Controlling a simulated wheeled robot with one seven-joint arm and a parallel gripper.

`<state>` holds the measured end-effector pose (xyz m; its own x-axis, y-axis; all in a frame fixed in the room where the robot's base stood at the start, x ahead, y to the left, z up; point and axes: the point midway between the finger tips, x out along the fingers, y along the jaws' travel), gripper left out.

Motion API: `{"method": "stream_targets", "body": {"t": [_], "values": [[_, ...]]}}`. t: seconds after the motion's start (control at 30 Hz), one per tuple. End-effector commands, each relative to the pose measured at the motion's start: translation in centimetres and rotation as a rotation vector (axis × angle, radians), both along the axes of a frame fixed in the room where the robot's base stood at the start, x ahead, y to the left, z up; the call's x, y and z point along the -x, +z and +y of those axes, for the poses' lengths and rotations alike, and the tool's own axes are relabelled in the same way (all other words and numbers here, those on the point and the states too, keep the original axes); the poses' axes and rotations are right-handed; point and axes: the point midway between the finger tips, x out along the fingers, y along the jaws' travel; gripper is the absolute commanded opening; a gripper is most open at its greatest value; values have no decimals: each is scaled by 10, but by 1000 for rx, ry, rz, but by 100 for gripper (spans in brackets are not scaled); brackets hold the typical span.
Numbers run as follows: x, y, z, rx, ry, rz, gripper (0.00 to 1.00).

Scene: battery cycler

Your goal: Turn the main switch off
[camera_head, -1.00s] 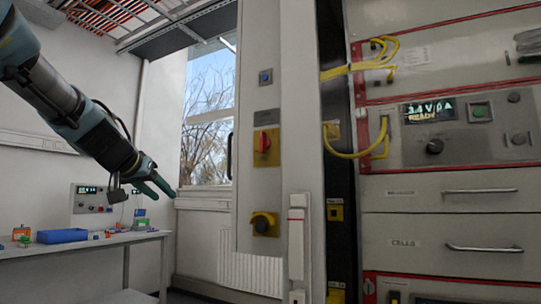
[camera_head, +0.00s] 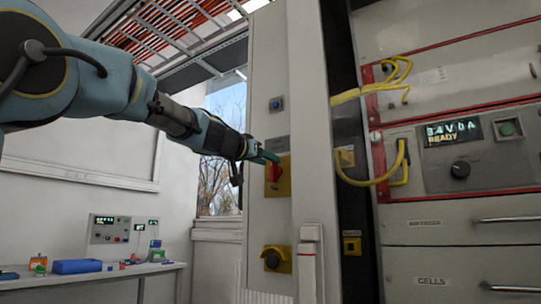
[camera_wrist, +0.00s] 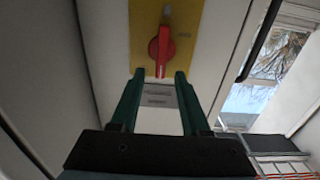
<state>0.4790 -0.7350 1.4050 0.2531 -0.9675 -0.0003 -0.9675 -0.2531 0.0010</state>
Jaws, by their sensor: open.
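The main switch is a red rotary knob (camera_head: 275,172) on a yellow plate (camera_head: 284,187), on the tall grey cabinet panel. In the wrist view the red knob (camera_wrist: 162,52) stands roughly upright on its yellow plate (camera_wrist: 143,30). My gripper (camera_head: 270,157) is at the upper part of the switch in the head view and partly covers it. In the wrist view my gripper (camera_wrist: 160,75) is open, with its two green fingers apart. The knob's near end lies between the fingertips, with gaps on both sides. I cannot tell how deep the fingers reach.
A blue button (camera_head: 276,104) is above the switch and a black knob on a yellow plate (camera_head: 276,259) is below. A rack (camera_head: 440,235) with yellow cables (camera_head: 352,181) stands to the right. A bench (camera_head: 95,272) with a blue tray (camera_head: 77,266) stands at the left.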

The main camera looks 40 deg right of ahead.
Motion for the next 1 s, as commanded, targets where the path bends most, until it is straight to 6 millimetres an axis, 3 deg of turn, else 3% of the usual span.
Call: {"method": "stream_targets", "body": {"t": [0.2, 0.53, 0.93, 1.0], "values": [[-5, 1, -19, 0, 1, 0, 46], [-6, 0, -21, 0, 1, -1, 45], [-6, 0, -21, 0, 1, -1, 0], [-6, 0, -21, 0, 1, -1, 0]]}}
